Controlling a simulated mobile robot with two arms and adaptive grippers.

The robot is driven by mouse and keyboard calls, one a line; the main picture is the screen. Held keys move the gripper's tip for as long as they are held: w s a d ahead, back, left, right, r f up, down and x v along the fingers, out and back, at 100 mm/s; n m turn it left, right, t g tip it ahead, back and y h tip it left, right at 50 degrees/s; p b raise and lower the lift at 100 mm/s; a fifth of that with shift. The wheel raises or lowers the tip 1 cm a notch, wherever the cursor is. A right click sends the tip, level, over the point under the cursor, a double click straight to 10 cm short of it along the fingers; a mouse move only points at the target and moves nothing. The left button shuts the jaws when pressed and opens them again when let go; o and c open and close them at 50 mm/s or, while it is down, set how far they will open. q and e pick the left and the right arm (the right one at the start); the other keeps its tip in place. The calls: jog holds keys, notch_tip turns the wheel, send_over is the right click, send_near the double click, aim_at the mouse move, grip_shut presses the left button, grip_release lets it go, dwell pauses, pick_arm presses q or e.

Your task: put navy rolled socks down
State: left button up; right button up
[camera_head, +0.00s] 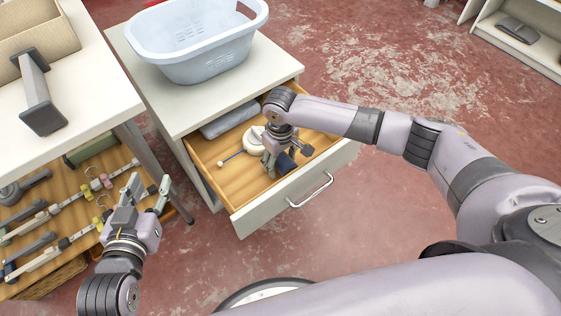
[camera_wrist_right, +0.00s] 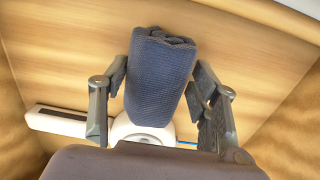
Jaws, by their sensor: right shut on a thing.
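The navy rolled socks (camera_wrist_right: 160,75) stand out between the fingers of my right gripper (camera_wrist_right: 158,95) in the right wrist view. In the head view the socks (camera_head: 286,162) show as a dark patch at the right gripper (camera_head: 283,162), inside the open drawer (camera_head: 235,184). The right gripper is shut on the socks. Whether the socks touch the drawer floor I cannot tell. My left gripper (camera_head: 146,192) is to the left of the drawer, its fingers apart, with nothing visible between them.
The drawer also holds a grey-blue folded item (camera_head: 229,120), a white round object (camera_head: 254,140) and a thin blue-tipped stick (camera_head: 232,157). A light blue basket (camera_head: 205,62) stands on the cabinet top. A shelf with hangers (camera_head: 60,215) is at left.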

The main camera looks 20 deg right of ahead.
jog(key=shift+f, duration=0.15)
jog(key=o, duration=1.1)
